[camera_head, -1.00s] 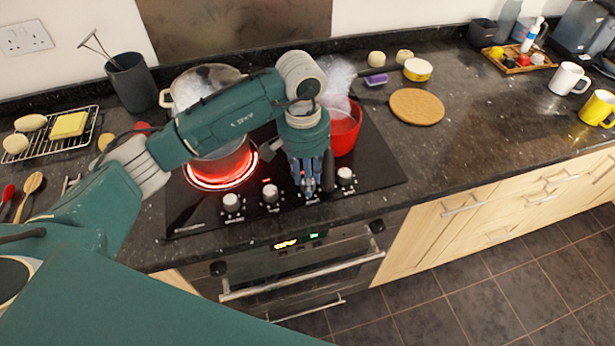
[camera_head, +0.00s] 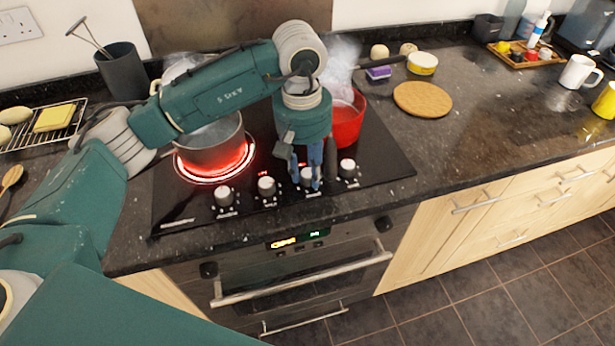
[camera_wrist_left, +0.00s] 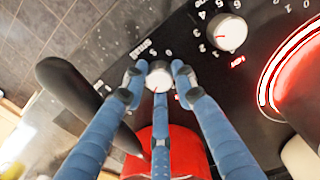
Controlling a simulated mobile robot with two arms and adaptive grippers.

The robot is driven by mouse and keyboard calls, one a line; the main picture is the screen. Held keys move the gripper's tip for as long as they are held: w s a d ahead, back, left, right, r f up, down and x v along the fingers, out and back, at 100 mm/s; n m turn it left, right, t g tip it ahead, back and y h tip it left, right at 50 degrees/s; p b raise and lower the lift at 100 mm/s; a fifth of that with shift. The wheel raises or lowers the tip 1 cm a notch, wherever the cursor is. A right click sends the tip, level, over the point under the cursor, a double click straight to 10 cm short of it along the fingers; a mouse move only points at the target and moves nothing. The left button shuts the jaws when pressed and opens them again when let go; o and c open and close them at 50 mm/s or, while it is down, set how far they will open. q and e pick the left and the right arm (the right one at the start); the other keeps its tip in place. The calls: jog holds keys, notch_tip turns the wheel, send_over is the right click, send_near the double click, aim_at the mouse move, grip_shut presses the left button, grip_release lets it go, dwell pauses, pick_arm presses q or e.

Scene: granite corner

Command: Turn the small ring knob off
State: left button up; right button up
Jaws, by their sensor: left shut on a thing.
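Several white knobs line the front of the black hob (camera_head: 385,165). My left gripper (camera_head: 307,180) is shut on the third knob from the left (camera_head: 306,174). In the left wrist view, its blue fingers (camera_wrist_left: 158,80) stand around that white knob (camera_wrist_left: 158,72), with one finger on each side and one from below. My right gripper is out of view.
A steaming pot (camera_head: 212,150) stands on a glowing red ring at front left. A red pot (camera_head: 346,124) is behind my left gripper. A black handle (camera_wrist_left: 72,88) juts forward close beside the fingers. The right counter's front is clear.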

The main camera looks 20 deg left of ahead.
pick_arm(q)
jog(key=shift+n+b, duration=0.7)
jog(key=shift+n, duration=0.3)
jog(key=o, duration=0.9)
